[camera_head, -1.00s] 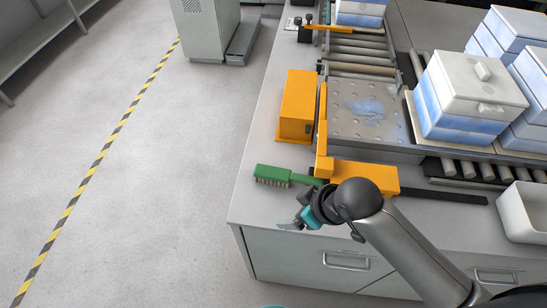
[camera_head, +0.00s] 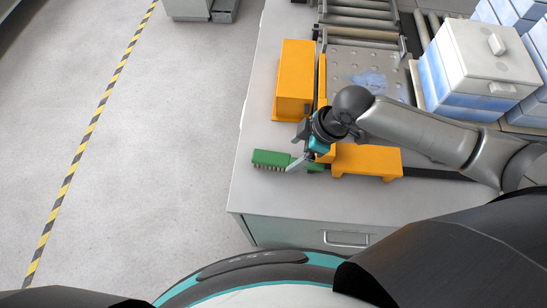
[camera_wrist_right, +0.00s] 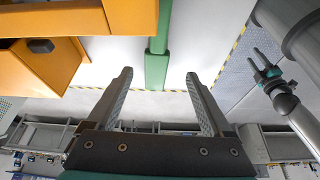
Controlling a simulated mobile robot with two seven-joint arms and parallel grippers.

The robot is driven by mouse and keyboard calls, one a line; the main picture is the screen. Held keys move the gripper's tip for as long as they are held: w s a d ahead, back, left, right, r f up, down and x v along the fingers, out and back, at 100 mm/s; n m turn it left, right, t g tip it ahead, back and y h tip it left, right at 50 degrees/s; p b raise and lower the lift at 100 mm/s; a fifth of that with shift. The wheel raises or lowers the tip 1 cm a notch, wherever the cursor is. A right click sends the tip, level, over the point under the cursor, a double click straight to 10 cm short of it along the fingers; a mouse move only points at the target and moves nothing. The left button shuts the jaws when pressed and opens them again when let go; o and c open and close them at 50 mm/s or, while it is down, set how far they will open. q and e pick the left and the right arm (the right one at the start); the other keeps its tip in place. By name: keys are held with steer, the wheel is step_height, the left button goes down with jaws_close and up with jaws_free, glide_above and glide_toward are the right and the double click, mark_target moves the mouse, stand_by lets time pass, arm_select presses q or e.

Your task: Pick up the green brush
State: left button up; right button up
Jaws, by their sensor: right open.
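The green brush (camera_head: 270,159) lies on the grey workbench (camera_head: 285,195) near its left edge, bristle head to the left, handle to the right. My right gripper (camera_head: 298,151) is open and empty at the handle, whose right part it partly hides. In the right wrist view, the green handle (camera_wrist_right: 157,65) lies ahead of the open gripper (camera_wrist_right: 158,78), in line with the gap between its two fingers. I cannot tell whether the fingers touch it. Another gripper (camera_wrist_right: 261,62), apparently my left, shows small at the right of the wrist view.
A tall orange block (camera_head: 294,78) stands just behind the brush. A low orange block (camera_head: 367,160) is close to the right of the handle. White-and-blue boxes (camera_head: 484,65) stand at the right. The bench is bare in front of the brush.

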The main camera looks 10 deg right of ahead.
mark_target(283, 159)
steer(key=shift+w+x, duration=0.1)
steer(key=shift+x, duration=1.95)
steer(key=shift+w+x, duration=0.15)
steer(key=shift+x, duration=1.9)
jaws_close()
